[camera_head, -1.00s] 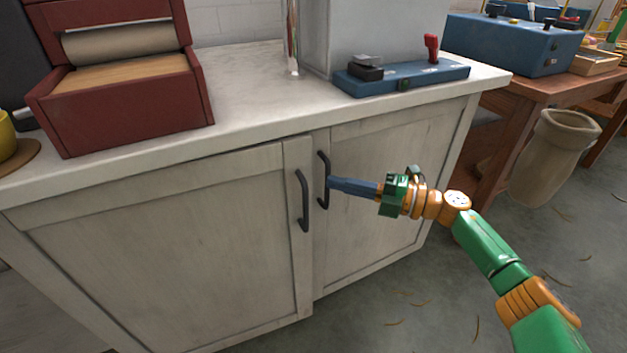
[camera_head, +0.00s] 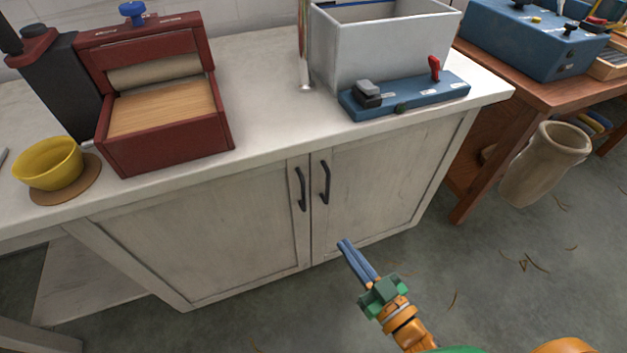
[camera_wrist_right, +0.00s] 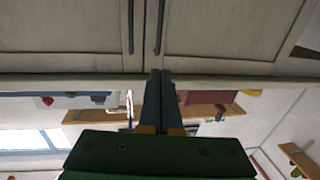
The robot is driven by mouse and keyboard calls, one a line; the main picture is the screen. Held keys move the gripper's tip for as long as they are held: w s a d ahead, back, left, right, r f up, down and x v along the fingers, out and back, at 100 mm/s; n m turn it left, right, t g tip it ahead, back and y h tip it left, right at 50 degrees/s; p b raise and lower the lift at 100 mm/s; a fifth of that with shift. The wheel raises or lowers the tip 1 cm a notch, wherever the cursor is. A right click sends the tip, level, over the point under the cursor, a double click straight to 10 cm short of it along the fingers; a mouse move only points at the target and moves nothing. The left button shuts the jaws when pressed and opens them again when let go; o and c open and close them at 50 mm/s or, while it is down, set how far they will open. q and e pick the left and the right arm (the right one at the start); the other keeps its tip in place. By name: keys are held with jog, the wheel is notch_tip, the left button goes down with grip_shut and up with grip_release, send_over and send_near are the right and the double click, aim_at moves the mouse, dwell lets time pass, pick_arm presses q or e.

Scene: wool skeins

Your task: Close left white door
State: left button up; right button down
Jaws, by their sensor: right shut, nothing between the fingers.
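The left white door (camera_head: 215,225) is on the cabinet front and looks flush, or nearly so, with the right white door (camera_head: 375,180). Each has a dark vertical handle, the left handle (camera_head: 301,190) and the right handle (camera_head: 325,183), side by side at the middle seam. My right gripper (camera_head: 344,243) is shut and empty. It is in front of the cabinet, below the handles, apart from them in the head view. In the right wrist view my right gripper (camera_wrist_right: 160,75) points toward the doors, with both handles beyond its tips. My left gripper is out of view.
The white countertop (camera_head: 265,80) carries a red roller box (camera_head: 165,150), a yellow bowl (camera_head: 48,165), a blue control panel (camera_head: 420,95) and a grey bin (camera_head: 385,50). A wooden table (camera_head: 540,95) and a beige sack-like bin (camera_head: 545,165) stand at right. The floor before the doors is clear.

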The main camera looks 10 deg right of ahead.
jog(key=x, duration=0.9)
jog(key=b+x, duration=0.1)
jog(key=x, duration=0.3)
jog(key=shift+w+a+f, duration=0.1)
jog(key=shift+w+f, duration=0.2)
jog(key=shift+w, duration=0.1)
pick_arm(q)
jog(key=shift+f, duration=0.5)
pick_arm(e)
jog(key=shift+w, duration=0.1)
